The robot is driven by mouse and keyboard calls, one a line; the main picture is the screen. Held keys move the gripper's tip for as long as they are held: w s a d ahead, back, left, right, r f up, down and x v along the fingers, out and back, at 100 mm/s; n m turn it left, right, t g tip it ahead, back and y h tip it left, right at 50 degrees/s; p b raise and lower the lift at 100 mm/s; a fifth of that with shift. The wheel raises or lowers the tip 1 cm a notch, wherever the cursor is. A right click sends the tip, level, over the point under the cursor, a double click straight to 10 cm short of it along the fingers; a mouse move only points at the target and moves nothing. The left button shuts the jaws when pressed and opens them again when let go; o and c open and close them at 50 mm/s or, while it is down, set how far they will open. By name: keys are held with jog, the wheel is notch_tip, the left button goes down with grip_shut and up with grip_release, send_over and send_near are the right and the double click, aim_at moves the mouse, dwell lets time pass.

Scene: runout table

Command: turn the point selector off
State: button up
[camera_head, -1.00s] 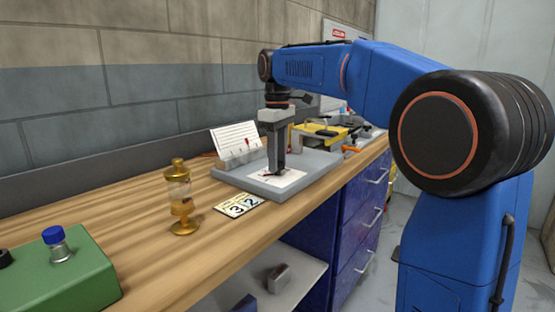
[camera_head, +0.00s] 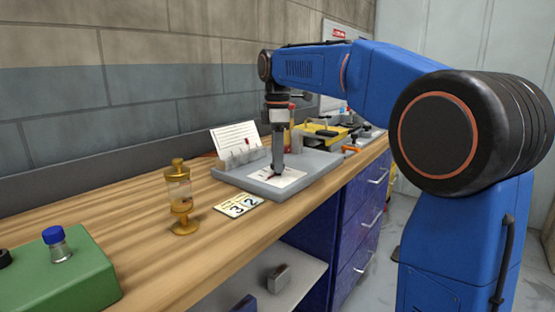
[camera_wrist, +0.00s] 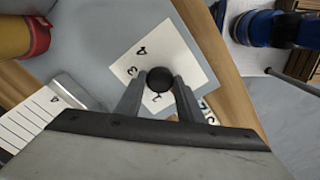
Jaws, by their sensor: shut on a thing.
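The point selector shows in the wrist view as a dark round knob (camera_wrist: 159,78) on a white card (camera_wrist: 182,48) with printed numerals. The card lies on a grey base plate (camera_head: 240,178) on the bench, and it also shows in the head view (camera_head: 293,180). My gripper (camera_head: 277,173) points straight down over the card. In the wrist view my gripper (camera_wrist: 158,90) has one finger on each side of the knob and is shut on it. Any pointer mark on the knob and part of the numbering are hidden or too small to read.
A green box (camera_head: 70,275) with a blue-capped part is at the front left. A yellow item (camera_head: 322,137) lies beyond.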

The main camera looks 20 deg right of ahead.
dwell(0.4)
jog(key=o, duration=1.1)
jog(key=shift+c, duration=0.2)
jog(key=shift+r, duration=0.1)
notch_tip(320, 180, up, 17)
jog(key=s+d+f+m+t, duration=0.2)
jog(key=s+f+m, duration=0.6)
jog(key=s+f, duration=0.9)
jog(key=s+d+f+m+t, duration=0.2)
jog(key=s+d+f+m, duration=0.3)
jog(key=s+f, duration=1.2)
notch_tip(320, 180, down, 5)
jog(key=m, duration=0.3)
jog(key=shift+d+f+t, duration=0.15)
jog(key=shift+d+t, duration=0.1)
jog(key=shift+t, duration=0.15)
